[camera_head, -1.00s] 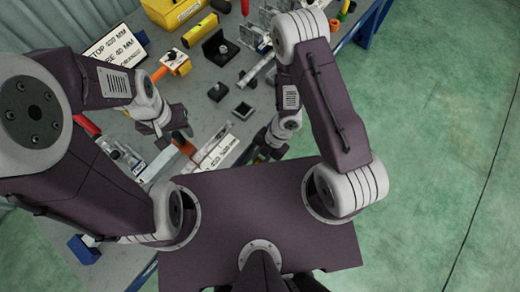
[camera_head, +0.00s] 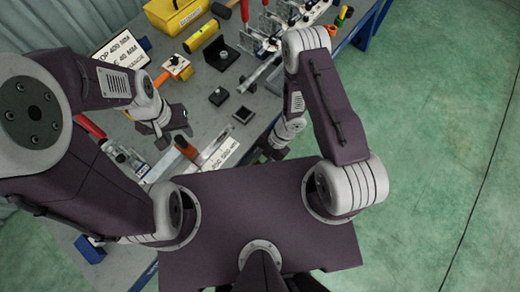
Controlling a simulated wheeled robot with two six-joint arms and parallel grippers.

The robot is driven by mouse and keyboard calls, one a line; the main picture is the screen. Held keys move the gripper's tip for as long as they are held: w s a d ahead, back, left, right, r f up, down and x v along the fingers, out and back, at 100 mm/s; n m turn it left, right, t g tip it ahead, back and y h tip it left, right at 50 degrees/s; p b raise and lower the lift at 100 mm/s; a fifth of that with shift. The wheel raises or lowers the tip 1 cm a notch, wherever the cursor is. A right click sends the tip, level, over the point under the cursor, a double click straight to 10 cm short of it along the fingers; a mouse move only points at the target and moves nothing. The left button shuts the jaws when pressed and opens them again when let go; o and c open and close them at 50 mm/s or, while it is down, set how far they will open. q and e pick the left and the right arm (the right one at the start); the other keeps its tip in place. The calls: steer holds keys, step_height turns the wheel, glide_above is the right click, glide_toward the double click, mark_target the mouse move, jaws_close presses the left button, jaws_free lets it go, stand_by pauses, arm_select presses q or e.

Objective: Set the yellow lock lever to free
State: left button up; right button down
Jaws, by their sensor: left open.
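A small yellow-orange part (camera_head: 176,66) sits on a pale block on the grey workbench, beside the printed sign; it may be the yellow lock lever, but it is too small to tell its setting. My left gripper (camera_head: 184,122) is open and empty above the bench, nearer to me than that part and apart from it. My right gripper (camera_head: 268,152) hangs near the bench's front edge, mostly hidden by its own wrist, and its fingers cannot be made out.
The printed sign (camera_head: 122,52) stands at the left. A yellow tube-like block (camera_head: 201,37), a yellow case (camera_head: 178,14) and small black blocks (camera_head: 243,114) lie on the bench. Green floor (camera_head: 445,130) is clear at the right.

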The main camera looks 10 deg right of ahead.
steer(key=shift+f+g+y, duration=0.3)
steer(key=shift+f+y, duration=0.1)
steer(key=shift+f, duration=0.1)
steer(key=c, duration=1.5)
jaws_free()
